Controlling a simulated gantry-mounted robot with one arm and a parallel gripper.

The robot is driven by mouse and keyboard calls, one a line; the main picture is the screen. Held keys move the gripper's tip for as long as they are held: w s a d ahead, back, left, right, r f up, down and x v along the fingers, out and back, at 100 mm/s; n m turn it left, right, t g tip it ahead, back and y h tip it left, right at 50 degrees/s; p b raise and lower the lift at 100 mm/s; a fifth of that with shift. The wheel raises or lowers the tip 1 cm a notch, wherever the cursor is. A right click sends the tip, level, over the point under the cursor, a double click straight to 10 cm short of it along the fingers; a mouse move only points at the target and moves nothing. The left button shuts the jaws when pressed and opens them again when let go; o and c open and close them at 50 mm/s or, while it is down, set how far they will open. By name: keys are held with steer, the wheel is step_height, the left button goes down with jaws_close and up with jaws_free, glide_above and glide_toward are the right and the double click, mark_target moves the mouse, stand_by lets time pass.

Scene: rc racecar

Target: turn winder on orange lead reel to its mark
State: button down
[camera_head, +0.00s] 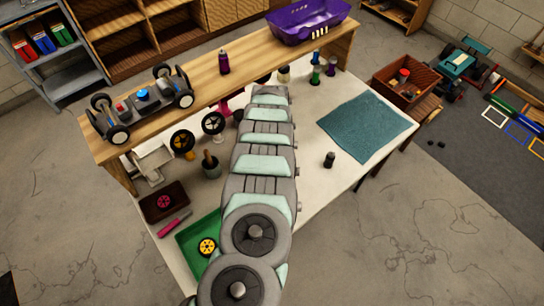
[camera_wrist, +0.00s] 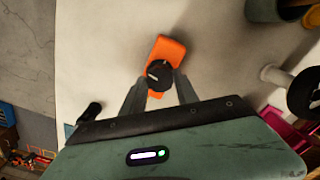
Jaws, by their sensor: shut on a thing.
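The orange lead reel (camera_wrist: 168,48) lies on the pale worktop in the wrist view. Its winder is a round black knob (camera_wrist: 159,73) with a pale line on its face. A small pale mark shows near the knob's upper right edge; the line does not appear to point straight at it. My gripper (camera_wrist: 160,79) is shut on the winder, one finger at each side. In the head view my own arm covers the reel and the gripper.
A dark cylinder (camera_wrist: 90,111) stands left of the reel and a green-grey pot (camera_wrist: 262,8) at upper right. A wheel on a stand (camera_wrist: 302,92) is at right. In the head view a teal mat (camera_head: 365,127) lies right of my arm, and a shelf with a car (camera_head: 142,100) runs behind.

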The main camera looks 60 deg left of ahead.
steer(key=shift+n, duration=0.3)
steer(key=shift+f+n+b, duration=0.2)
steer(key=shift+n+b, duration=0.5)
steer(key=shift+n, duration=0.4)
steer(key=shift+r+n, duration=0.2)
steer(key=shift+n, duration=0.5)
